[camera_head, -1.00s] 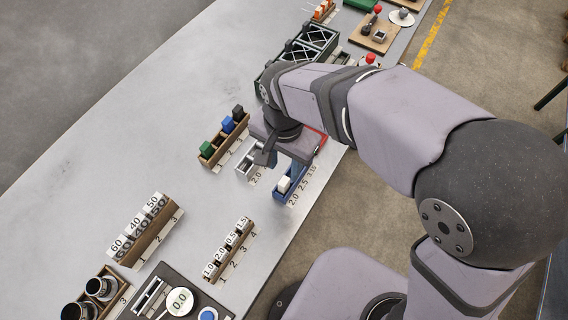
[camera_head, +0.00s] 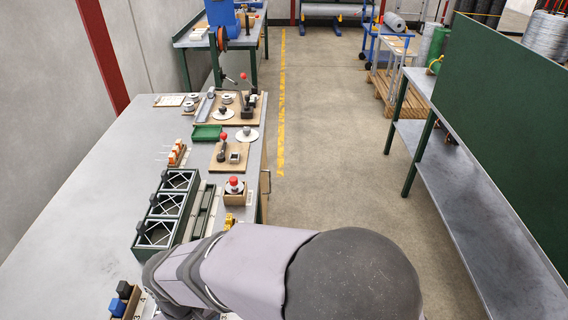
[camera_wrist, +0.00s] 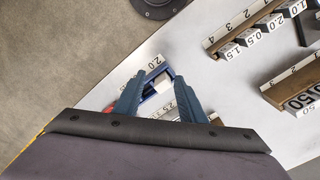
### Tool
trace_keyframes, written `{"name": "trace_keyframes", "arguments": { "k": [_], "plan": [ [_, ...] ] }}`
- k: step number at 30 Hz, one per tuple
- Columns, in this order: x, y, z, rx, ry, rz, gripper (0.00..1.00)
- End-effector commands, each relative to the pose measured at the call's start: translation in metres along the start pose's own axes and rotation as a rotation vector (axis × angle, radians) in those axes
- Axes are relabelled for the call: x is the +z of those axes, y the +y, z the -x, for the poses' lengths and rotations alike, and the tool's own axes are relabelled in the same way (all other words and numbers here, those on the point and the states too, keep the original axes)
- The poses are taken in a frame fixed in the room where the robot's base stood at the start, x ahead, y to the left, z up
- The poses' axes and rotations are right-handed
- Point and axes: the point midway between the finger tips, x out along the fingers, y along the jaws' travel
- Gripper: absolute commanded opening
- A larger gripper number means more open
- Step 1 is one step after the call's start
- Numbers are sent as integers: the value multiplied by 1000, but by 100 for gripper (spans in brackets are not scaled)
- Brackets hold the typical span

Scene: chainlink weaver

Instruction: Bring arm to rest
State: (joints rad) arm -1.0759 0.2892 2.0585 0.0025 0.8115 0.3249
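My gripper (camera_wrist: 159,77) shows in the wrist view, pointing down at the bench. Its two blue-grey fingers are apart, with a clear gap between them. Through the gap I see a blue tray (camera_wrist: 151,94) with a white block (camera_wrist: 163,86) in it; the fingers appear to be above it, and I see no grip on the block. In the head view, my arm's grey and black links fill the bottom, and my gripper is out of that picture.
A bench (camera_head: 95,205) carries dark green frames (camera_head: 165,206), a green tray (camera_head: 207,132), a red-knobbed part (camera_head: 234,184) and a rack with blue and black blocks (camera_head: 118,307). The wrist view shows a rack of numbered blocks (camera_wrist: 243,29). Open floor (camera_head: 330,160) lies right of the bench.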

Motion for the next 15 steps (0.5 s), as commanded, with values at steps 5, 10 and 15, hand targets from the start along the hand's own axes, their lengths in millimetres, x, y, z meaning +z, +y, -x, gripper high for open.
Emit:
{"name": "trace_keyframes", "arguments": {
  "k": [5,10,15],
  "plan": [
    [37,21,-16,11,-44,172,37],
    [66,64,-21,7,-70,164,37],
    [92,107,-22,-1,-84,29,37]
  ]
}}
